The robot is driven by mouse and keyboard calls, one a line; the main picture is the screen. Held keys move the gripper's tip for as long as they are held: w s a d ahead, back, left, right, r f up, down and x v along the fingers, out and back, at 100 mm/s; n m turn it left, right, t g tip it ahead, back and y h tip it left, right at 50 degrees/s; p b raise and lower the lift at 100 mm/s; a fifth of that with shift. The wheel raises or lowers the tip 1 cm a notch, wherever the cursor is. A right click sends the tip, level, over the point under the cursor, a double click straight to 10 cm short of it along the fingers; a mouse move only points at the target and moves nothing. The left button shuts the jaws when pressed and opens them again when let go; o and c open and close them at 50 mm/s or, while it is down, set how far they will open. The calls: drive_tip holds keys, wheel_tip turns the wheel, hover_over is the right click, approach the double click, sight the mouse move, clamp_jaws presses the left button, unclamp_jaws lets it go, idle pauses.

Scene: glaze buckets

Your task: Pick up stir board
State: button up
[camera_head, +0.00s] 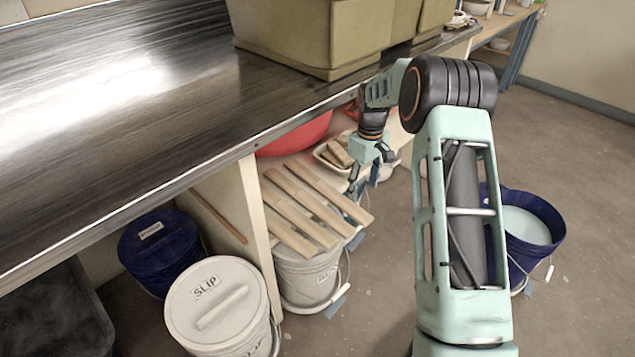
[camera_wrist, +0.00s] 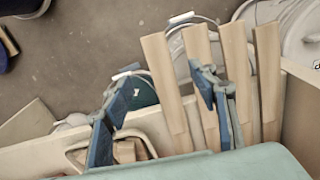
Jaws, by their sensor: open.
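Several pale wooden stir boards (camera_head: 312,205) lie side by side, reaching over a lidded white bucket (camera_head: 307,276) under the table edge. They also show in the wrist view, where the leftmost board (camera_wrist: 163,80) appears between my finger pads. My gripper (camera_head: 362,182) is open and empty, near the right end of the boards. In the wrist view my gripper (camera_wrist: 158,98) has its right finger overlapping the second board (camera_wrist: 198,60) in the picture. I cannot tell the height gap or whether anything touches. Which board the task means is not clear.
The metal-topped table (camera_head: 130,95) overhangs the boards on the left, with olive tubs (camera_head: 320,35) on it. A red basin (camera_head: 295,135) and a tray of blocks (camera_head: 335,153) sit close behind.

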drive_tip(key=b, duration=0.1)
hover_over(364, 217)
drive_tip(key=a, duration=0.1)
drive_tip(key=f, duration=0.5)
drive_tip(key=shift+w+a+f, duration=0.15)
drive_tip(key=shift+w+f, duration=0.1)
drive_tip(key=shift+f, duration=0.05)
drive_tip(key=f+b, duration=0.1)
drive_tip(key=f, duration=0.1)
drive_tip(key=d+f+b, duration=0.1)
drive_tip(key=f, duration=0.2)
drive_tip(key=shift+s+d, duration=0.1)
drive_tip(key=shift+s, duration=0.1)
clamp_jaws()
